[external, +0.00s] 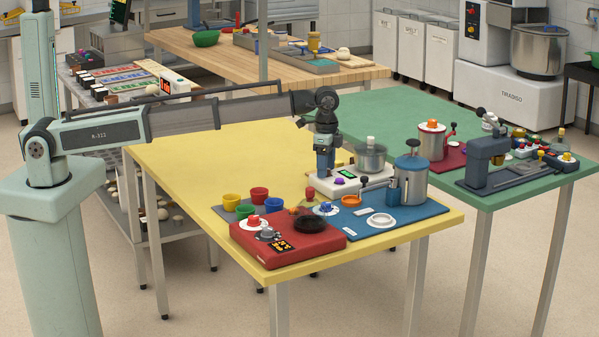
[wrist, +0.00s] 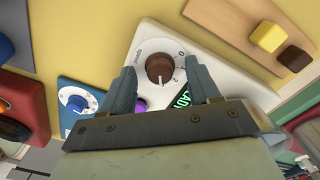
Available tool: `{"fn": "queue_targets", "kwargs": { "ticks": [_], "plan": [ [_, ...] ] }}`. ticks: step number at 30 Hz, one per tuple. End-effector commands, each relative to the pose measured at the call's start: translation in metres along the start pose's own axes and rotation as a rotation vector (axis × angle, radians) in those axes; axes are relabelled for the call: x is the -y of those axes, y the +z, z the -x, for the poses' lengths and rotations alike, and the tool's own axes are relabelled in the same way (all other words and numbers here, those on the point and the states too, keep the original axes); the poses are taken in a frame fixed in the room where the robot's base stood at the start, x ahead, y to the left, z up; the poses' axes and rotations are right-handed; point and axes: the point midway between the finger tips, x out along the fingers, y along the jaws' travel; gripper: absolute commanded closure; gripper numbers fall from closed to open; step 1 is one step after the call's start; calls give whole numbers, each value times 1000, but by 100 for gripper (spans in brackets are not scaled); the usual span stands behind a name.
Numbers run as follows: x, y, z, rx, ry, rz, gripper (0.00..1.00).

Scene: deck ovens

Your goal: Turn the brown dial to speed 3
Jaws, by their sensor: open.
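The brown dial (wrist: 159,68) sits on a white panel (wrist: 150,37) in the wrist view, with the word "speed" and numbers around it. A 0 shows at its upper right and a 2 at its lower right; a small white mark shows at its lower edge. My gripper (wrist: 160,74) is open, one finger on each side of the dial; whether they touch it I cannot tell. In the external view my gripper (external: 325,168) points down over the white mixer base (external: 375,182), and the dial is hidden there.
A green-lit display (wrist: 183,98) and a purple knob (wrist: 139,104) lie close by the fingers. A blue dial (wrist: 76,103) is to the left. The yellow table (external: 215,155) is clear on the left.

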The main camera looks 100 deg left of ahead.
Motion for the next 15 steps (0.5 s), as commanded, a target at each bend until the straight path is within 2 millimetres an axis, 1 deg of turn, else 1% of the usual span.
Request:
{"fn": "queue_targets", "kwargs": {
  "ticks": [4, 7, 11, 15],
  "plan": [
    [0, 0, 3, 0, 0, 0, 39],
    [0, 0, 13, -1, -1, 0, 39],
    [0, -1, 33, -1, -1, 0, 39],
    [0, -1, 61, -2, -1, 0, 39]
  ]
}}
